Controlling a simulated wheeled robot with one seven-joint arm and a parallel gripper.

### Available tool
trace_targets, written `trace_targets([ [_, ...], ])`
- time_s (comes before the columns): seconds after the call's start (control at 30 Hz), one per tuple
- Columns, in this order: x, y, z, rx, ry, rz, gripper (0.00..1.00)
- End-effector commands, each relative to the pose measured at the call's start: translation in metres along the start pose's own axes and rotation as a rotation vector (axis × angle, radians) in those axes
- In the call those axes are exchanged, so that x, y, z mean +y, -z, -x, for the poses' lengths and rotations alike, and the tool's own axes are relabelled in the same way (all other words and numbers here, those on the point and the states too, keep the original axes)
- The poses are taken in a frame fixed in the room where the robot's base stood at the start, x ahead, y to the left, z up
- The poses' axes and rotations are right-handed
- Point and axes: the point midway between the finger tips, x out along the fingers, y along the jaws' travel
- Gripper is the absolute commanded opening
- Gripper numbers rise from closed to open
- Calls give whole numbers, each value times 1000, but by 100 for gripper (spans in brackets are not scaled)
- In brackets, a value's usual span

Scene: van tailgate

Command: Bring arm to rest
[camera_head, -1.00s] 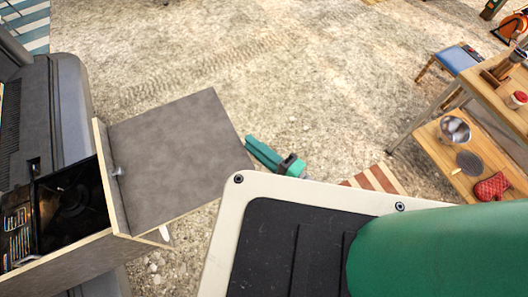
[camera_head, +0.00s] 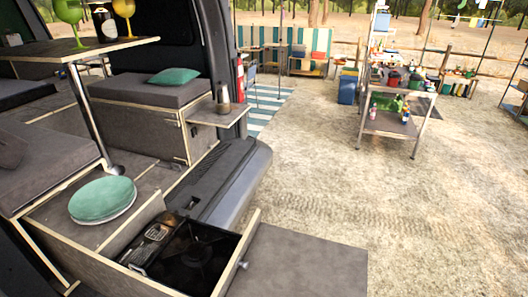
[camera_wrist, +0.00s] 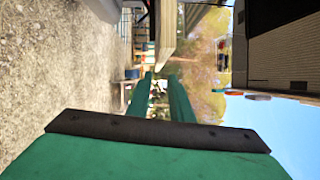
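My gripper (camera_wrist: 158,92) shows in the wrist view. Its two green fingers stand apart, with background visible between them and nothing held. A dark bar and a broad green part of my arm fill the bottom of that view. The wrist view is turned sideways, with gravel on the left and sky on the right. My arm and gripper do not show in the head view, so their place relative to the van cannot be told from it.
A pulled-out van drawer (camera_head: 224,285) holds a black stove (camera_head: 195,252). Its grey board (camera_head: 305,265) juts over the gravel. Green plates (camera_head: 102,199) lie on the van's bench unit. A metal cart (camera_head: 390,124) stands farther off. Open gravel (camera_head: 430,210) lies at right.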

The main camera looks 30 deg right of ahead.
Motion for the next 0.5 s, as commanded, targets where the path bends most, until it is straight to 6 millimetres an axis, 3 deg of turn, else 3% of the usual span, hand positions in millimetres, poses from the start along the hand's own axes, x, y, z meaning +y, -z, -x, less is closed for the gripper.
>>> trace_targets([
  [0.13, 11, -1, 3, 23, -30, -112, 20],
  [0.23, 34, -4, 10, 71, -89, -344, 20],
  [0.37, 79, -21, 26, 177, -195, -814, 20],
  [0.5, 124, -56, 49, 313, -299, -1352, 20],
])
